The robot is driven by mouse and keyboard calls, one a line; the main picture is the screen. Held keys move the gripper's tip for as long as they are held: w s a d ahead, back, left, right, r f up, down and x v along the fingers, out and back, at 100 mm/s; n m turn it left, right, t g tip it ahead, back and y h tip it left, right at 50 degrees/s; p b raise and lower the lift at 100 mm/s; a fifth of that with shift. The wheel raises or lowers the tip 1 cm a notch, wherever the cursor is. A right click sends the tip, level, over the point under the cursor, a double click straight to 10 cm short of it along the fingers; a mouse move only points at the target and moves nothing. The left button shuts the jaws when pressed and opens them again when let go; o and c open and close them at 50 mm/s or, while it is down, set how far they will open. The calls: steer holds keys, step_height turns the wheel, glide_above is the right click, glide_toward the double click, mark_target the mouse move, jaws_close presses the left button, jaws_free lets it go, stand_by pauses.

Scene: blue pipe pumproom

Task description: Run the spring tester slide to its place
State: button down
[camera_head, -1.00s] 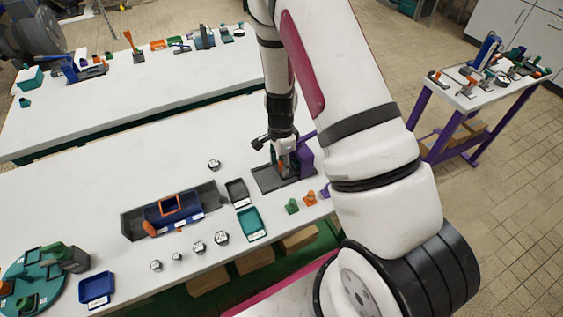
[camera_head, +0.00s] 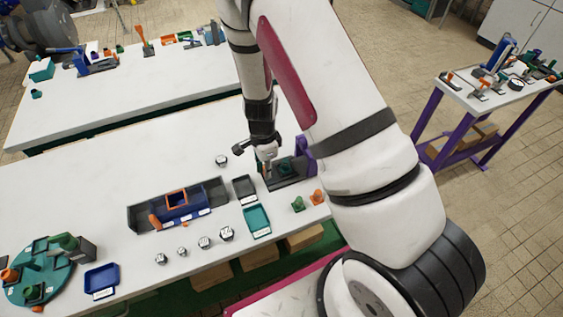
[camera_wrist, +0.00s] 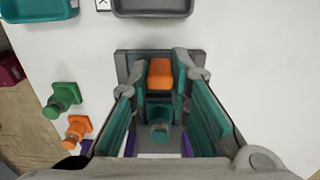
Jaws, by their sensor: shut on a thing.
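The spring tester has a dark grey base (camera_head: 288,178) and a purple upright (camera_head: 304,156) on the near table. In the wrist view its grey base (camera_wrist: 124,62) runs away from me, with an orange block-shaped slide handle (camera_wrist: 160,73) near the far end. My gripper (camera_wrist: 162,85) is shut on this orange handle, a finger on either side. A teal cylinder (camera_wrist: 160,128) stands nearer, between the fingers. In the head view my gripper (camera_head: 265,165) is low over the left end of the base; the handle is mostly hidden there.
A dark grey tray (camera_head: 245,190) and a teal tray (camera_head: 257,222) lie left of the tester. A green piece (camera_head: 298,204) and an orange piece (camera_head: 317,197) stand in front of it.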

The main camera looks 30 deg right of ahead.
steer(key=shift+w+a, duration=0.1)
steer(key=shift+a, duration=1.15)
steer(key=c, duration=1.5)
jaws_free()
steer(key=shift+a, duration=0.1)
step_height(320, 180, up, 12)
